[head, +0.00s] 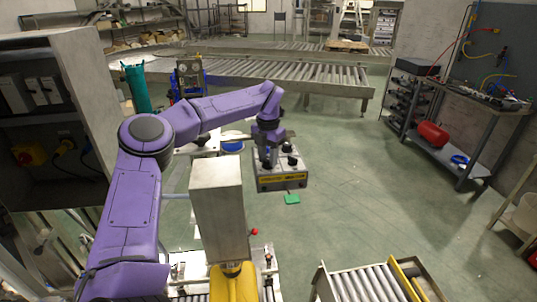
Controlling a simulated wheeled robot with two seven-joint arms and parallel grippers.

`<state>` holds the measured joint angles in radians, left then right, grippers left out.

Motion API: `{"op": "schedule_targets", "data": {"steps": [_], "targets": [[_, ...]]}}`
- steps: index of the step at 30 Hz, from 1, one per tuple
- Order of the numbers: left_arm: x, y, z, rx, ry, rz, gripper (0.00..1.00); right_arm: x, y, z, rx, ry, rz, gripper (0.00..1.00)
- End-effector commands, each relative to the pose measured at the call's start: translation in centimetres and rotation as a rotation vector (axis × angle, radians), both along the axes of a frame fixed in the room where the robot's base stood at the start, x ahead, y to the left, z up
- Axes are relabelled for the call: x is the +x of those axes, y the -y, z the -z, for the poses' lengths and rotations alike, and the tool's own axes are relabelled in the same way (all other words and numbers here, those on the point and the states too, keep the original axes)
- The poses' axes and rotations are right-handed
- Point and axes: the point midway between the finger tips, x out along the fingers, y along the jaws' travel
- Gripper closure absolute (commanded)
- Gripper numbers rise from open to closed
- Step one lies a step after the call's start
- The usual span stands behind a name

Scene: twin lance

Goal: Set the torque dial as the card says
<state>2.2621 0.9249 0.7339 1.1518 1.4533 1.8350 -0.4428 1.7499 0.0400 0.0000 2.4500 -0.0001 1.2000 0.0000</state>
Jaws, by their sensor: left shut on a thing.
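A grey control box (282,180) with yellow labels on its front stands right of centre. Black knobs (292,161) show on its top. My left gripper (268,158) reaches down from the purple arm onto the left part of the box's top. It is shut on what looks like a dark knob there, mostly hidden by the fingers. The dial's marks and setting are too small to read. No card with readable writing shows. A small green piece (292,199) lies just in front of the box. My right gripper is not in view.
A grey upright block with a yellow base (230,283) stands near the front middle. A short roller section (365,285) lies at the front right. Roller conveyors (290,72) cross the back. A workbench (480,98) stands at the right. The green floor between is clear.

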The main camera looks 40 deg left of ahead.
Motion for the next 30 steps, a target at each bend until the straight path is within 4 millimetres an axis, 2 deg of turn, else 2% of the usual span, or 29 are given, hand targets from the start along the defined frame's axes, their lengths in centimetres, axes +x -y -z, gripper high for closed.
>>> {"op": "schedule_targets", "data": {"steps": [9, 22, 23, 24, 25, 30], "targets": [[0.04, -0.03, -0.09, 0.000, 0.003, 0.079, 0.96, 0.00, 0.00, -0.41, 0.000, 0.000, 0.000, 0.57], [0.05, -0.02, -0.07, 0.000, 0.003, 0.086, 0.96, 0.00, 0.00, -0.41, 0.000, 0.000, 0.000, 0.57], [0.05, -0.02, -0.07, 0.000, 0.003, 0.086, 0.59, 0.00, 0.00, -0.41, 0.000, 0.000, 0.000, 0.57], [0.05, -0.02, -0.07, 0.000, 0.003, 0.086, 0.46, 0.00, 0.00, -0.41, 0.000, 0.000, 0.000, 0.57], [0.04, -0.02, -0.06, 0.000, 0.003, 0.086, 0.40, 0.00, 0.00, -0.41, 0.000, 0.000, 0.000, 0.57], [0.03, -0.01, -0.04, 0.000, 0.002, 0.085, 0.40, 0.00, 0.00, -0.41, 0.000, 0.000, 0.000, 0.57]]}}
